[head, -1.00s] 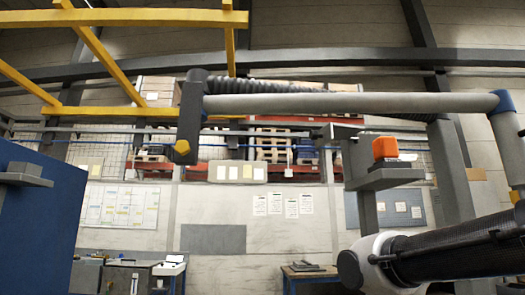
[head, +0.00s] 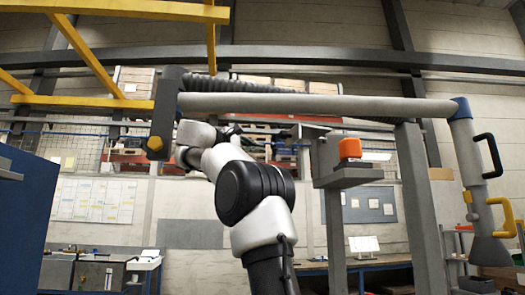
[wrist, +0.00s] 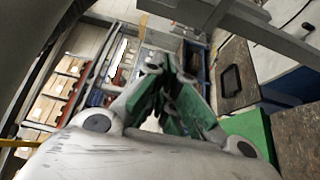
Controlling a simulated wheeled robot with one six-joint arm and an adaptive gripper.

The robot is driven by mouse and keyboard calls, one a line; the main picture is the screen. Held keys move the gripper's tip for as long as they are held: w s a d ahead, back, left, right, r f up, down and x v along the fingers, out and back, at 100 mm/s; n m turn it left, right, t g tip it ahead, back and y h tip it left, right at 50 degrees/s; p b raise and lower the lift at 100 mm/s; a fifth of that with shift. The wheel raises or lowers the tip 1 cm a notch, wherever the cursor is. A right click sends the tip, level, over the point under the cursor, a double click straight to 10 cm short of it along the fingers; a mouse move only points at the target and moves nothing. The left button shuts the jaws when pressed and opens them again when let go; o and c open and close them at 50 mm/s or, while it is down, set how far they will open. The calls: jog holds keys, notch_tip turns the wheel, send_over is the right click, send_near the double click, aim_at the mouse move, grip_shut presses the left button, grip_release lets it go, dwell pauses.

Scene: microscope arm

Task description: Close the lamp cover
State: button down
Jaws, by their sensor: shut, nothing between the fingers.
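The microscope arm has a dark grey end block (head: 165,115) with a yellow knob (head: 154,144) at left and a long grey tube (head: 320,107) running right. A grey hanging head (head: 474,175) with a black handle and a yellow handle hangs from its blue joint (head: 460,108). I cannot tell which part is the lamp cover. My arm reaches up in front of the tube's left part, in the head view. My gripper (wrist: 168,85) shows in the wrist view, its green-padded fingers shut and empty. Its tips are hard to make out in the head view.
An orange block (head: 349,148) sits on a grey bracket (head: 347,176) below the tube. Yellow overhead beams (head: 85,55) cross the upper left. A blue panel (head: 25,215) stands at the left. In the wrist view, a grey beam (wrist: 230,18) crosses the upper right.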

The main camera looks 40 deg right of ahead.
jog(key=d, duration=0.9)
jog(key=s, duration=0.1)
jog(key=s+a, duration=0.1)
jog(key=s, duration=0.2)
jog(key=shift+a+f, duration=0.1)
jog(key=shift+a, duration=0.2)
jog(key=shift+s, duration=0.1)
